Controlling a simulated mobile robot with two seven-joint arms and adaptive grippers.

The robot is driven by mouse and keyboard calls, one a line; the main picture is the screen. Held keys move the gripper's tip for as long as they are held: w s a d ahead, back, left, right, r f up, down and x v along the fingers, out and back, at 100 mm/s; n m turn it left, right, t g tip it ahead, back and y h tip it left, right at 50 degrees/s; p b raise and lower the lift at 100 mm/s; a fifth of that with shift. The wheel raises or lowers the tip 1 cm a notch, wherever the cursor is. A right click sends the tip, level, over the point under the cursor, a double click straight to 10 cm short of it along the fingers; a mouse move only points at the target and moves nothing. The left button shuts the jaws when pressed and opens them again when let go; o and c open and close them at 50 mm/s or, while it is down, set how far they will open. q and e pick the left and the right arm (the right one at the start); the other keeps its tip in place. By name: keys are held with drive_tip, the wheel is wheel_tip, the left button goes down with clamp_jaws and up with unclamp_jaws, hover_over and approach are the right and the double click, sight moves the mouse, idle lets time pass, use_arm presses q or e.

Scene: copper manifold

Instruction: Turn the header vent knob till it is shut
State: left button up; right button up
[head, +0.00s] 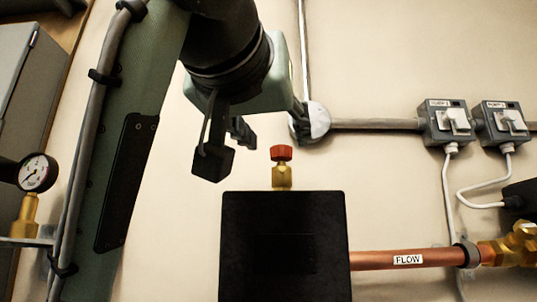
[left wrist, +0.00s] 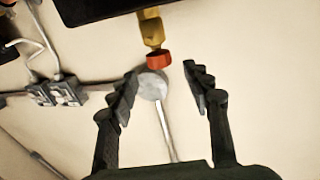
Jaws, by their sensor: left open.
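The header vent knob (head: 281,153) is a small red cap on a brass stem (head: 282,177), standing upright above a black box (head: 285,245). It also shows in the left wrist view (left wrist: 158,58). My left gripper (head: 252,143) is open and empty, above and to the left of the knob in the head view. In the left wrist view its two fingertips (left wrist: 163,78) are spread, with the knob lying a little beyond them and between their lines. I see no contact. My right gripper is not in view.
A copper pipe (head: 400,259) labelled FLOW runs right from the black box to brass fittings (head: 515,248). Two grey switch boxes (head: 447,122) and a conduit (head: 375,124) are on the wall. A pressure gauge (head: 37,173) is at the left.

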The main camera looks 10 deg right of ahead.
sight(281, 148)
use_arm(q)
drive_tip(key=x, duration=0.4)
drive_tip(key=shift+w, duration=0.1)
drive_tip(key=shift+w+d, duration=0.25)
drive_tip(key=shift+w, duration=0.4)
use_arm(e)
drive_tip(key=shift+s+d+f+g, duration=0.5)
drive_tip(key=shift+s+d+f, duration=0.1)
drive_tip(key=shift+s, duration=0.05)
use_arm(q)
drive_tip(key=shift+c, duration=0.2)
drive_tip(key=shift+p, duration=0.3)
clamp_jaws()
